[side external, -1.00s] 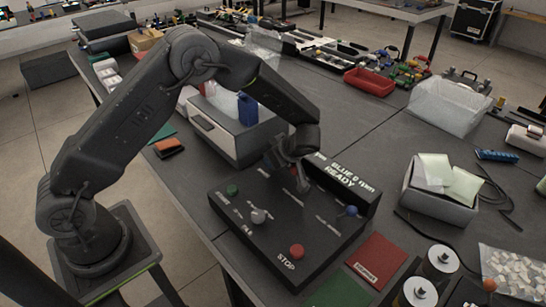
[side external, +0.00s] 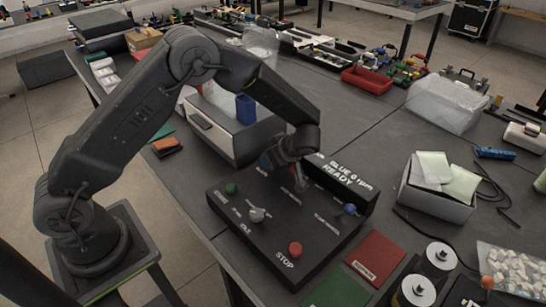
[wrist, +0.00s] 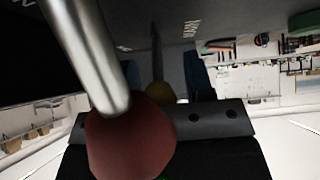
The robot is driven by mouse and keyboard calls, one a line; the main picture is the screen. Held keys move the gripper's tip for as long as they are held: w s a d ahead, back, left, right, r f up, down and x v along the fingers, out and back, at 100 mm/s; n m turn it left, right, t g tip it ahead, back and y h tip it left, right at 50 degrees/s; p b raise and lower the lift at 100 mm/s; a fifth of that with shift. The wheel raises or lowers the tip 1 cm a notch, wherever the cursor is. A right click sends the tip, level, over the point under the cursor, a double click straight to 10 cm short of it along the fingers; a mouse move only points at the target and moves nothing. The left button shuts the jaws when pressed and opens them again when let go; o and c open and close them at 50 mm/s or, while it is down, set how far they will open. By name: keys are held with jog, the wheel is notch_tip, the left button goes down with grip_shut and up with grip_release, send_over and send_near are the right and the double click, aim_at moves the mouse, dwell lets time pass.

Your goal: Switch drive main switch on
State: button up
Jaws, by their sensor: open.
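The black control panel (side external: 262,236) stands on the table with a display reading "BLUE 0 rpm READY" (side external: 345,172). The small panel labels there are unreadable.
The panel also carries a green button (side external: 231,188), a grey selector knob (side external: 257,214), a red STOP button (side external: 295,249) and a blue knob (side external: 350,209). A white and dark box (side external: 232,135) stands behind, a red pad (side external: 376,257) in front right.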

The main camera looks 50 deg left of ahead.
jog(key=shift+d, duration=0.1)
jog(key=v, duration=1.3)
jog(key=shift+d+r, duration=0.15)
jog(key=shift+r, duration=0.2)
jog(key=s+a+r+m+t+h, duration=0.1)
jog(key=s+a+r+m+h, duration=0.1)
jog(key=s+r+m+h, duration=0.3)
jog(key=s+a+r+m+t, duration=0.1)
jog(key=s+a+r+m, duration=0.25)
jog(key=s+r, duration=0.45)
jog(key=s+r+m+t+h, duration=0.1)
jog(key=s+m+t+h, duration=0.2)
jog(key=s+m, duration=0.6)
jog(key=s, duration=0.4)
jog(key=shift+d+t+h, duration=0.2)
jog(key=shift+t+h, duration=0.1)
